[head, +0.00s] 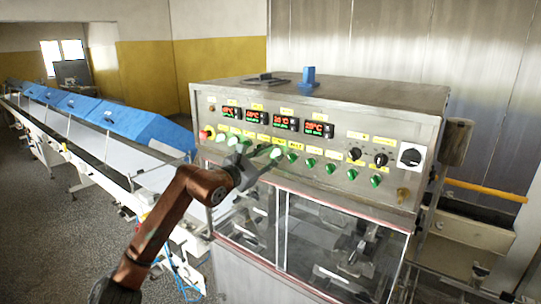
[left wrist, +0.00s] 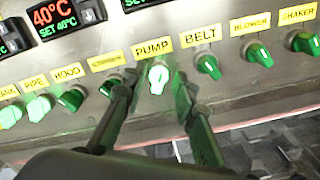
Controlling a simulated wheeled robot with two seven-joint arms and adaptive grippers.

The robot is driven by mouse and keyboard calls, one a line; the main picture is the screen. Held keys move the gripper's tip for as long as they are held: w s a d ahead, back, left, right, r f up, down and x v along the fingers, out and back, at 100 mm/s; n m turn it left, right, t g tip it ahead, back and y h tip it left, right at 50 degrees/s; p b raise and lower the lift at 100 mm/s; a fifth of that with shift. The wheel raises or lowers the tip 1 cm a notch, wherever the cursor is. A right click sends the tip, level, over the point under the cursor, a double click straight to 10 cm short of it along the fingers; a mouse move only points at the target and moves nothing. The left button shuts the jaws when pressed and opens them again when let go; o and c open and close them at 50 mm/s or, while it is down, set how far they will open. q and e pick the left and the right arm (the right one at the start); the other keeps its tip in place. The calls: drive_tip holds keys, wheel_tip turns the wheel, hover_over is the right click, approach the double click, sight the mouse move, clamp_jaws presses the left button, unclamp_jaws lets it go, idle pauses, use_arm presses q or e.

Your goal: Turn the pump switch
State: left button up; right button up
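The pump switch (left wrist: 157,78) is a small knob under a yellow PUMP label (left wrist: 153,47) in the left wrist view. It glows pale green and its handle stands about upright, while the belt knob (left wrist: 208,67) beside it is darker green and tilted. My left gripper (left wrist: 156,88) is open, with one dark finger on each side of the pump switch and a visible gap to it. In the head view, my left gripper (head: 259,156) is at the panel's knob row, near the lit pump switch (head: 276,153). My right gripper is not in view.
The steel control panel (head: 335,145) carries several knobs in a row, close to my fingers. The tempering knob (left wrist: 110,86) is beside my left finger. Clear glass doors (head: 340,240) lie below. A conveyor with blue covers (head: 150,128) stands to the left.

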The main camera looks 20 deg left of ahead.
use_arm(q)
drive_tip(key=shift+c, duration=0.2)
drive_tip(key=c, duration=0.6)
clamp_jaws()
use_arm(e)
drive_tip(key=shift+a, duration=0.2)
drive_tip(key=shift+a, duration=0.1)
